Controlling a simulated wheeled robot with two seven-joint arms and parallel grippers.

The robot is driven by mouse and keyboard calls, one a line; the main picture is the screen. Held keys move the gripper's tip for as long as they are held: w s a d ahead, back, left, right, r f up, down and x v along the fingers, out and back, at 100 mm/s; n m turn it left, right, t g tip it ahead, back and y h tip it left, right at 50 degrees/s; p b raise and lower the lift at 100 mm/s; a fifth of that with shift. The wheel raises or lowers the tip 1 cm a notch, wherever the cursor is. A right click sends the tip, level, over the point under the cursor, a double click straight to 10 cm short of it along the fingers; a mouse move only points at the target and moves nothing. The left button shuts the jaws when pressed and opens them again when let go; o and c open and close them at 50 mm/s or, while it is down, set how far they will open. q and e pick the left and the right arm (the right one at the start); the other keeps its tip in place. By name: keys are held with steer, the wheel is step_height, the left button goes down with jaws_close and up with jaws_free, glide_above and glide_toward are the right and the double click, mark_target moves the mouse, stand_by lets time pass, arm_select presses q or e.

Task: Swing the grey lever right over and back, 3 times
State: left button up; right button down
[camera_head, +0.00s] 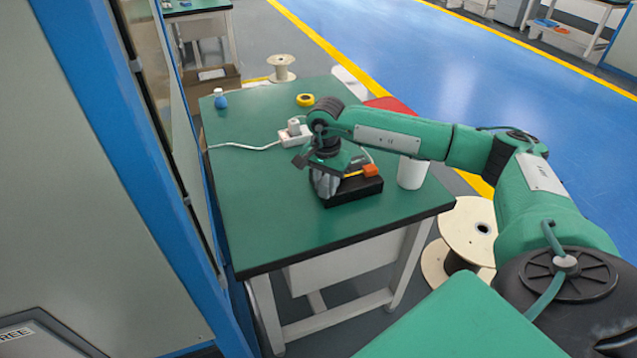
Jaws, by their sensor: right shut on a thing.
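A black box-shaped device (353,192) sits near the front right of the green table (285,232). It carries orange and yellow parts (369,171) on its top right. My right gripper (325,184) reaches down from above at the left end of the device. It is shut on the grey lever, which is mostly hidden by the fingers. I cannot tell the lever's exact tilt. My left gripper is not in view.
A white cylinder (412,173) stands right of the device. A white power strip (293,135) with a cable, a yellow tape roll (305,100) and a small blue-and-white bottle (220,99) lie farther back. A blue-framed cabinet (110,130) stands left. The table's front left is clear.

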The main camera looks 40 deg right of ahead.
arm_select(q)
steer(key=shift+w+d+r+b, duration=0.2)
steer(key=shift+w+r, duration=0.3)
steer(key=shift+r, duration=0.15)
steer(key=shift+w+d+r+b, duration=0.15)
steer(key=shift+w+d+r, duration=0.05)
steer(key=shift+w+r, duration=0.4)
arm_select(e)
steer(key=shift+s+d+r+n, duration=0.1)
steer(key=shift+s+d+n, duration=0.4)
steer(key=shift+n, duration=0.4)
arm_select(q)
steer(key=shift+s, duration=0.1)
arm_select(e)
steer(key=shift+s+a, duration=0.1)
steer(key=c, duration=1.1)
jaws_free()
steer(key=shift+r, duration=0.5)
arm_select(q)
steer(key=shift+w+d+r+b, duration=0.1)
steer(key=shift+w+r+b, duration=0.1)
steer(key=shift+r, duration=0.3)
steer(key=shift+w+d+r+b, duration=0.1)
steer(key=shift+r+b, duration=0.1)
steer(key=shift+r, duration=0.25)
arm_select(e)
steer(key=shift+r, duration=6.4)
